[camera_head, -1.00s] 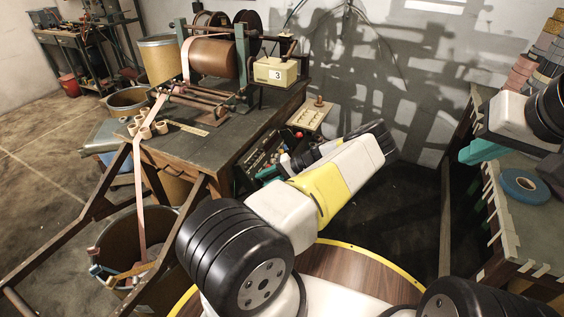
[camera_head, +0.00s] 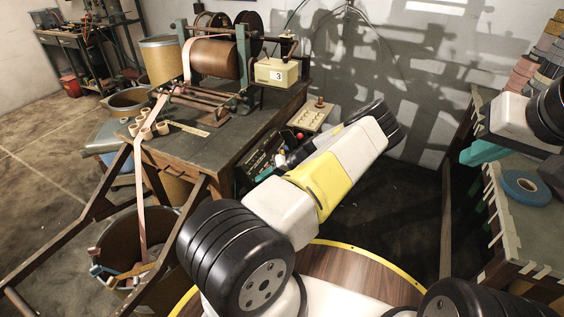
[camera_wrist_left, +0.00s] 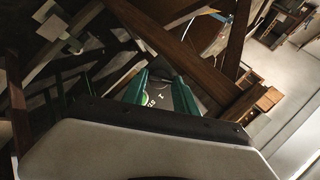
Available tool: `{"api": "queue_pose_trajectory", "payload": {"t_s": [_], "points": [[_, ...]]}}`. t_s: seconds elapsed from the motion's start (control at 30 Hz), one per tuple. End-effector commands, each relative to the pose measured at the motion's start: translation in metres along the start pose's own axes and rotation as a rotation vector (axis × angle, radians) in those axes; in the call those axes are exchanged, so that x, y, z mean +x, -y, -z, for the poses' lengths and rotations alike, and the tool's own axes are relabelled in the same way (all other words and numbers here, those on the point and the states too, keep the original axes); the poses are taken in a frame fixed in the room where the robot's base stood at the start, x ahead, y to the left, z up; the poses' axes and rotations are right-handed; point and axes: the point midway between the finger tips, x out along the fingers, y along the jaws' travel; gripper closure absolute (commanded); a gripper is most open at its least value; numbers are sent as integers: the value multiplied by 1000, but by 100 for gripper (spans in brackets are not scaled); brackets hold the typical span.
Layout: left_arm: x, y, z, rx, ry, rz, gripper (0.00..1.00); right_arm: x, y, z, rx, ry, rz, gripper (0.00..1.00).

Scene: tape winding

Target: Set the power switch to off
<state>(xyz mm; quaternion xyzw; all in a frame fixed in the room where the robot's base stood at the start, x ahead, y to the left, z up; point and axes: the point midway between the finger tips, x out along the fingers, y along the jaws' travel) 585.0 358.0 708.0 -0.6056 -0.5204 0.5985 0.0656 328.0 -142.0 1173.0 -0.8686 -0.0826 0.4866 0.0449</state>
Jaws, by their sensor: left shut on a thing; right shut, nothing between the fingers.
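The control panel (camera_head: 262,158) is a dark box with small knobs and a red button on the front side of the winding bench. My left gripper (camera_head: 266,166) is at this panel, mostly hidden behind my own forearm. In the left wrist view its two teal fingers (camera_wrist_left: 160,92) point at the dark panel face, with a green mark and white lettering between them. It is shut on a small part there, taken to be the power switch; the part and its setting are not clear. My right gripper (camera_head: 478,152), with teal fingers, is shut and empty at the right, beside the shelf.
The bench (camera_head: 210,148) carries the winding machine with a brown roll (camera_head: 213,58) and a counter box (camera_head: 276,72) reading 3. A tape strip runs down to a bin (camera_head: 135,245). A blue tape roll (camera_head: 525,186) lies on the right shelf.

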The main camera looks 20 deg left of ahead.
Motion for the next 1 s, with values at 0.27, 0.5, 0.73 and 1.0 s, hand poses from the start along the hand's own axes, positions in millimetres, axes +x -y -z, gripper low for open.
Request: {"api": "queue_pose_trajectory", "payload": {"t_s": [0.27, 0.5, 0.73, 1.0], "points": [[0, -1, -1, -3, 1, -3, 100, 0, 0, 0, 0, 0, 0, 100], [0, -1, 0, -1, 1, -2, 44, 0, 0, 0, 0, 0, 0, 100], [-2, -1, 0, -1, 0, -2, 44, 0, 0, 0, 0, 0, 0, 100], [-41, -1, 0, 0, -2, -4, 44, 0, 0, 0, 0, 0, 0, 100]]}}
